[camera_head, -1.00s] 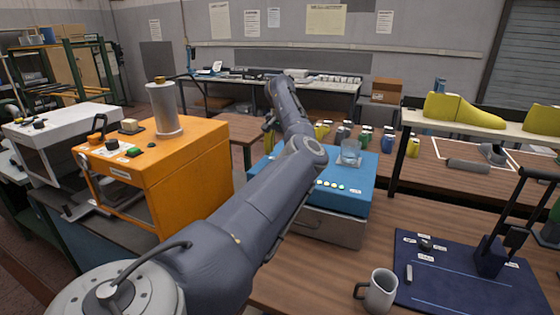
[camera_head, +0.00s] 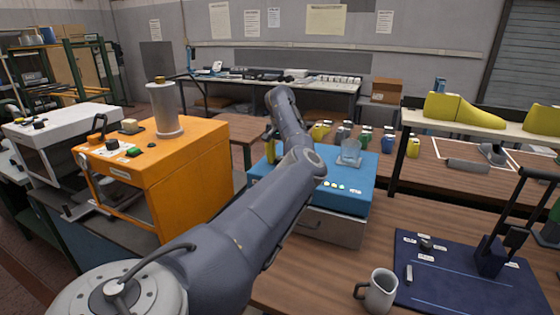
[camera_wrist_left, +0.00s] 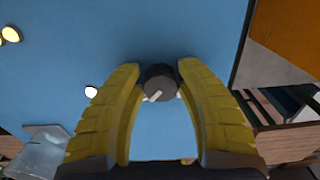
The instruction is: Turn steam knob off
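The dark round knob (camera_wrist_left: 160,82) with a pale pointer sits on the blue top of the machine, seen in the left wrist view. The pointer aims toward the lower left there. My left gripper (camera_wrist_left: 160,76) has its two yellow fingers on either side of the knob, very close to it; it looks open, with a thin gap on the left side. In the head view the blue machine (camera_head: 345,192) stands mid-table, and my left gripper (camera_head: 271,152) is at its left side, mostly behind my arm. The knob is hidden there. My right gripper is out of view.
A glass beaker (camera_head: 349,151) stands on the blue machine beside a row of lights. An orange machine (camera_head: 185,170) stands to the left. A grey mug (camera_head: 380,292) and a navy mat (camera_head: 455,285) with a lever fixture are at front right.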

